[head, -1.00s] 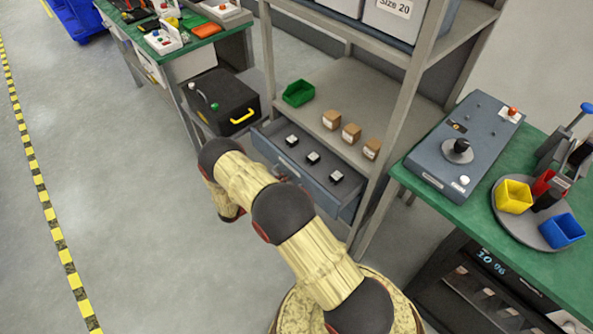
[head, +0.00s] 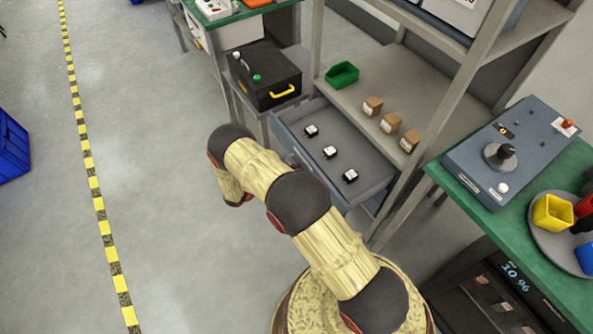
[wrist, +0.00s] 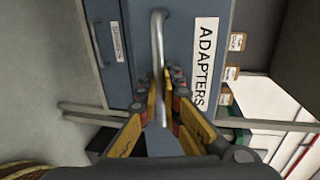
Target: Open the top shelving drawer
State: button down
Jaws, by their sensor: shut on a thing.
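The top shelving drawer (head: 335,158) is blue-grey and stands pulled out from under the shelf, with three small black-and-white parts (head: 330,153) inside. In the wrist view its front (wrist: 177,60) bears a white "ADAPTERS" label (wrist: 204,62) and a grey bar handle (wrist: 157,35). My gripper (wrist: 161,92) is shut on that handle, its orange-yellow fingers on either side of the bar. In the head view my arm hides the gripper and the handle. A second drawer front (wrist: 113,75) with a smaller label lies beside it in the wrist view and looks closed.
A green bin (head: 342,75) and small brown boxes (head: 390,122) sit on the shelf above the drawer. A black case (head: 266,75) with a yellow handle stands to the left. A green-topped bench (head: 470,190) is close on the right.

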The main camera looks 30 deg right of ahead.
jog(key=c, duration=2)
grip_release()
jog(key=v, duration=1.2)
jog(key=shift+f, duration=0.1)
